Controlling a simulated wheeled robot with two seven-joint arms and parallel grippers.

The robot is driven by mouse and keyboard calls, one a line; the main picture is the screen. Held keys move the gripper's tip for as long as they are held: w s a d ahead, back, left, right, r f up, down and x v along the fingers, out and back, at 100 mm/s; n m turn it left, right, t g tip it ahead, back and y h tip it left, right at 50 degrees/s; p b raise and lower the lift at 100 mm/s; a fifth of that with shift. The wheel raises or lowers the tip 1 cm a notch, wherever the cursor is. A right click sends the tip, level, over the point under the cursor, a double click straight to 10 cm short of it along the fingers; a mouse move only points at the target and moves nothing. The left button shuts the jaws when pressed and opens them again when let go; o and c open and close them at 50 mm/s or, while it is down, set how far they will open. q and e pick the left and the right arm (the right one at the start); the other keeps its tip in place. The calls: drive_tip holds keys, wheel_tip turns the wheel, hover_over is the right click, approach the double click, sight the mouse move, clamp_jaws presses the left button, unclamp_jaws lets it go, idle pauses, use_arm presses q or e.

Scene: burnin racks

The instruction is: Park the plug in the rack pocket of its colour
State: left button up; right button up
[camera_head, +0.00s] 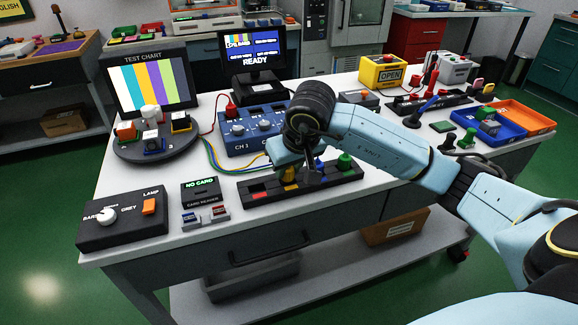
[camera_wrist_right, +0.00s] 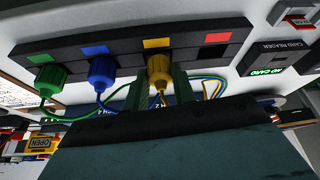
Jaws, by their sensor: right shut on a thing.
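The black rack (camera_head: 248,197) lies along the table's front edge, with red, yellow, blue and green labels. It also fills the top of the right wrist view (camera_wrist_right: 118,52). My right gripper (camera_wrist_right: 160,90) is shut on the yellow plug (camera_wrist_right: 159,66), which lines up with the yellow label; whether it is fully seated I cannot tell. The blue plug (camera_wrist_right: 101,72) and green plug (camera_wrist_right: 47,77) stand at their own labels. The pocket by the red label (camera_wrist_right: 217,38) is empty. A red plug (camera_head: 232,110) stands on the blue channel box (camera_head: 233,146). My left gripper is out of view.
The card reader (camera_head: 202,194) and lamp switch box (camera_head: 122,219) stand left of the rack. Coloured cables run between the round stand (camera_head: 157,150) and the channel box. A blue tray (camera_head: 487,125) and orange tray (camera_head: 522,117) lie at the right. White tabletop is clear right of the rack.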

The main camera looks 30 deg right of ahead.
drive_tip(key=shift+d+f, duration=0.1)
drive_tip(key=shift+f, duration=0.2)
drive_tip(key=o, duration=1)
drive_tip(key=shift+o, duration=0.2)
